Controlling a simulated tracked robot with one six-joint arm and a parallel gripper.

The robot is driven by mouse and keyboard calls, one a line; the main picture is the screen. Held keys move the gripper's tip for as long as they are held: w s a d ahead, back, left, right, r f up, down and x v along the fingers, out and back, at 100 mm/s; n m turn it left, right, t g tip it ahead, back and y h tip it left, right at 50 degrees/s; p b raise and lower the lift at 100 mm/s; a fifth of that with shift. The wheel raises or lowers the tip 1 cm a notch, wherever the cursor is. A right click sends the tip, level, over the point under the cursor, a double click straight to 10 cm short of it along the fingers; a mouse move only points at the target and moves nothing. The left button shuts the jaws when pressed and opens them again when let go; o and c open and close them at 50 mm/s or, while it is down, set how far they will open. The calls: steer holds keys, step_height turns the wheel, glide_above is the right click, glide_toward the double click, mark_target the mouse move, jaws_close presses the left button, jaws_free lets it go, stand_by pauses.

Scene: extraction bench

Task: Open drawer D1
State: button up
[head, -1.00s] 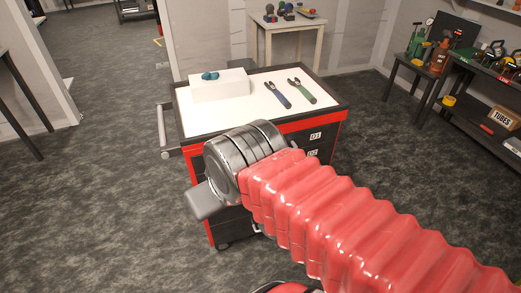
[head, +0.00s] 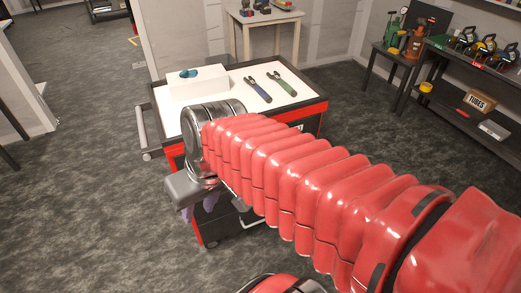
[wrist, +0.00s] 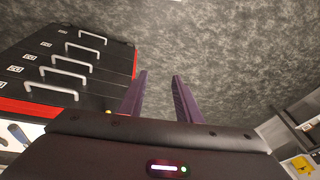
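The drawer cart (head: 313,113) is black with red trim. In the wrist view its drawer fronts are at the left, seen upside down, with several pale bar handles. Drawer D1's handle (wrist: 52,92) appears to be the one nearest the red strip, at lower left. The drawers look shut. My gripper (wrist: 160,76) has two purple fingers, apart with nothing between them, to the right of the handles and not touching them. In the head view, purple finger parts (head: 207,203) show below the wrist. My red arm hides most of the drawer fronts there.
On the white cart top lie a white box (head: 198,83) with a teal item, blue-handled pliers (head: 258,88) and green-handled pliers (head: 285,86). A side rail (head: 143,130) juts from the cart's left. Dark shelves (head: 470,85) stand at right. The grey floor left is clear.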

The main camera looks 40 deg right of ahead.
steer(key=w+d+f+m+t+y, duration=0.55)
steer(key=w+d+f+y, duration=0.6)
steer(key=w+d, duration=0.35)
steer(key=s+d+f+m+t+h, duration=0.2)
steer(key=d+f+m+t+h, duration=0.3)
steer(key=d, duration=0.7)
steer(key=s+d+f+m+t+h, duration=0.3)
steer(key=d+f+t+h, duration=0.3)
steer(key=d+f, duration=0.4)
steer(key=shift+d+f+m, duration=0.15)
steer(key=shift+d+m, duration=0.7)
steer(key=shift+d, duration=0.25)
steer(key=shift+w+y, duration=0.1)
steer(key=shift+y, duration=0.15)
steer(key=x, duration=1.3)
steer(key=shift+w, duration=0.4)
steer(key=shift+c, duration=0.2)
